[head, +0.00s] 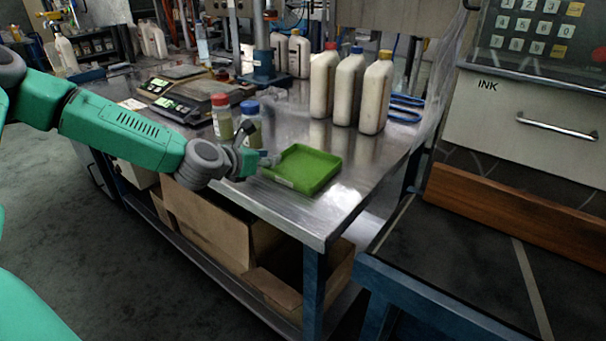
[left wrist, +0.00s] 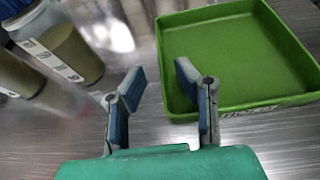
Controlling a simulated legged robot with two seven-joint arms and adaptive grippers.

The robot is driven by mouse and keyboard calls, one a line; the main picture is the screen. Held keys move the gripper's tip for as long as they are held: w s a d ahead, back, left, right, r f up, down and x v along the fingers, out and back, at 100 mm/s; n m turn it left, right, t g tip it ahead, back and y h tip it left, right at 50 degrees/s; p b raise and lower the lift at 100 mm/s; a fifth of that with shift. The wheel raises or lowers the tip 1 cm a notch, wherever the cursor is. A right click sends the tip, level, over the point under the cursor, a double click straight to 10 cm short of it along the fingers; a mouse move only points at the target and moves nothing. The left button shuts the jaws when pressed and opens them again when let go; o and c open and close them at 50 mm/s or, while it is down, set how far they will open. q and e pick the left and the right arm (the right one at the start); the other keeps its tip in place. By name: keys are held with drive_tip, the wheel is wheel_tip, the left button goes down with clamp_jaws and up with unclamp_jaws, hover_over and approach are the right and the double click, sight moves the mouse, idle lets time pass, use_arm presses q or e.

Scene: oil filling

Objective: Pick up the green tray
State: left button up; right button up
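The green tray (head: 303,167) lies flat on the metal table near its front edge. It also shows in the left wrist view (left wrist: 235,55), at the upper right, and looks empty. My left gripper (head: 267,160) is at the tray's left side in the head view. In the left wrist view its two blue-padded fingers (left wrist: 160,82) stand apart with nothing held between them. The right finger overlaps the tray's near left corner and the left finger is outside the tray. I cannot tell whether either finger touches it. My right gripper is not in view.
A red-capped jar (head: 222,116) and a blue-capped jar (head: 250,122) stand just behind my left gripper. Several white bottles (head: 348,90) stand behind the tray. Scales (head: 180,100) are farther left. The metal table (head: 325,205) is clear in front of the tray.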

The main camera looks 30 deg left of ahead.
sight(303, 167)
use_arm(q)
drive_tip(key=b+x, duration=0.1)
drive_tip(key=x, duration=0.4)
clamp_jaws()
drive_tip(key=shift+d+r, duration=0.1)
drive_tip(key=shift+r, duration=0.05)
